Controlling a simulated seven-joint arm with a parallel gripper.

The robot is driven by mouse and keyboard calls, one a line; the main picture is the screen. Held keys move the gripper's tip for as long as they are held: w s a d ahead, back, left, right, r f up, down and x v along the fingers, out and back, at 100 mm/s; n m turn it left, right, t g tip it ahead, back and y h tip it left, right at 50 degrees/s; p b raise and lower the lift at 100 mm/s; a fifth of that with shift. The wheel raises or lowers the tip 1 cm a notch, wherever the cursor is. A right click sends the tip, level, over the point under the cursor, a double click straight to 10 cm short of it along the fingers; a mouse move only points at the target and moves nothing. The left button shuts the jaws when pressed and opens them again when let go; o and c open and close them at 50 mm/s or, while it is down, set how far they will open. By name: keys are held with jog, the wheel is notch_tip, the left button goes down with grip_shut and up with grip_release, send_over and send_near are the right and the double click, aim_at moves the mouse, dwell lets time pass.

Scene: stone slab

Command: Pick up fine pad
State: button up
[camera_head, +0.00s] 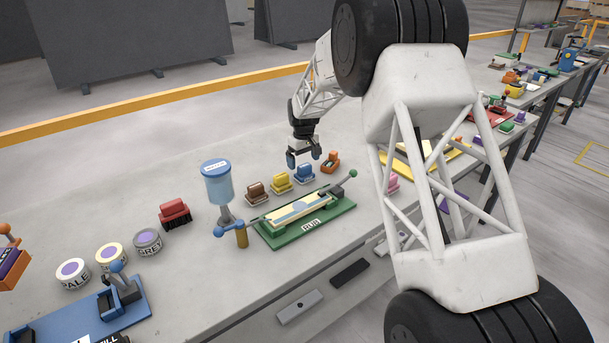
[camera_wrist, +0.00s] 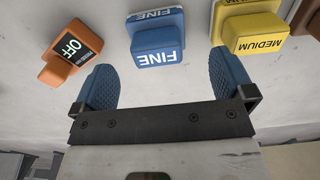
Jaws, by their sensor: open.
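The fine pad (camera_wrist: 157,42) is a blue block with a blue handle, labelled FINE in white. It sits on the grey slab and shows just beyond and between my fingertips in the wrist view. In the head view the fine pad (camera_head: 303,174) stands at the right of a row of pads. My gripper (camera_wrist: 165,88) is open and empty, with blue textured fingertips on either side. In the head view my gripper (camera_head: 304,158) hangs above and close behind the fine pad. I cannot tell its exact height above the slab.
The yellow medium pad (camera_wrist: 252,28) is close on one side, beside the right fingertip. An orange OFF switch (camera_wrist: 72,53) is close beside the left fingertip. In the head view a brown pad (camera_head: 257,193) and a green rub fixture (camera_head: 305,220) stand nearby.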

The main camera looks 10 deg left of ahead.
aim_at(305, 165)
jog(key=shift+f, duration=0.2)
jog(key=shift+d+f, duration=0.2)
jog(key=shift+f, duration=2.3)
jog(key=c, duration=1.1)
jog(key=shift+o, duration=0.2)
jog(key=shift+r, duration=0.1)
jog(key=shift+r, duration=4.9)
